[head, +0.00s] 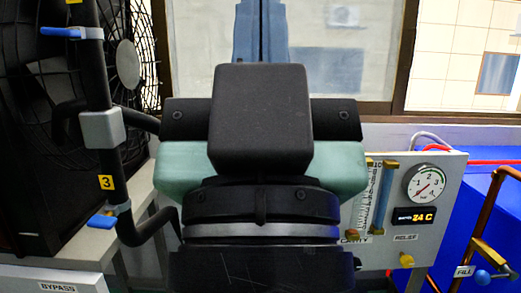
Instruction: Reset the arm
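My own arm fills the middle of the head view as dark links (260,120), folded up close in front of the camera. No gripper fingers can be made out in this view. The arm hides much of what lies behind it, including the left part of the grey instrument panel (440,175).
Left, a black pipe (104,165) with blue-handled valves stands before a large fan (50,65). The panel carries a round gauge (425,184), a display (414,217) and a yellow knob (406,260). Right are a blue box (445,240) and a copper pipe (487,215).

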